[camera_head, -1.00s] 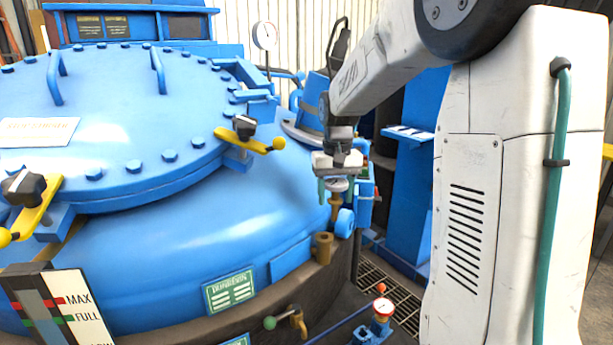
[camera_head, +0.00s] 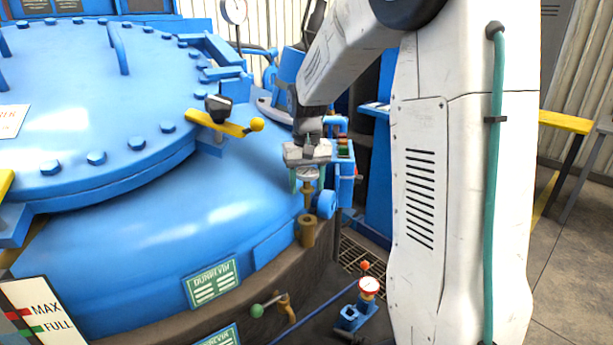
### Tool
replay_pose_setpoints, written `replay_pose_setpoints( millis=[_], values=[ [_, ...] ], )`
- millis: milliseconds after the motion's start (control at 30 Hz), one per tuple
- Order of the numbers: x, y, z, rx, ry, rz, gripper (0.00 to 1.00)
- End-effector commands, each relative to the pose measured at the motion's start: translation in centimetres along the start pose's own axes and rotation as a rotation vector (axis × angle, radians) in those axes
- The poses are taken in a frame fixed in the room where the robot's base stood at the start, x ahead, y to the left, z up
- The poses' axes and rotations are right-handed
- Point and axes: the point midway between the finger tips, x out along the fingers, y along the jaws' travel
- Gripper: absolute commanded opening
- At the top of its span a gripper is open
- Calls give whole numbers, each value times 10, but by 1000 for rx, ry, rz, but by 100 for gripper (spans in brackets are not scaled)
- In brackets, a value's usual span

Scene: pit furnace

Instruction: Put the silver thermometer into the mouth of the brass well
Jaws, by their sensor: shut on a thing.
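My gripper (camera_head: 308,181) has its teal fingertips pointing down and is shut on the silver thermometer (camera_head: 308,172). Only a small, pale, round part of the thermometer shows between the fingers; I cannot make out its lower stem. The brass well (camera_head: 307,232) is a short upright brass cup at the lower right edge of the blue furnace. In the picture the gripper is directly above the well, apart from it. Another brass-coloured part (camera_head: 309,198) shows between fingertips and well; I cannot tell whether it lies behind.
The large blue furnace lid (camera_head: 90,120) fills the left, with a yellow clamp handle (camera_head: 225,124). A green-knobbed brass valve (camera_head: 275,305) and a red-rimmed gauge (camera_head: 368,286) stand lower. A floor grating (camera_head: 357,255) lies at right.

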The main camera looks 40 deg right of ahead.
Motion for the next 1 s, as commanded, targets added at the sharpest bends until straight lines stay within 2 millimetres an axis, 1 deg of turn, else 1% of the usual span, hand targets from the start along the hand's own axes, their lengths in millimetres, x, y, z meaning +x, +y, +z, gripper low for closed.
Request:
replay_pose_setpoints(
  millis=[1000],
  values=[
    [61, 0, -1, 0, 0, 0, 29]
  ],
)
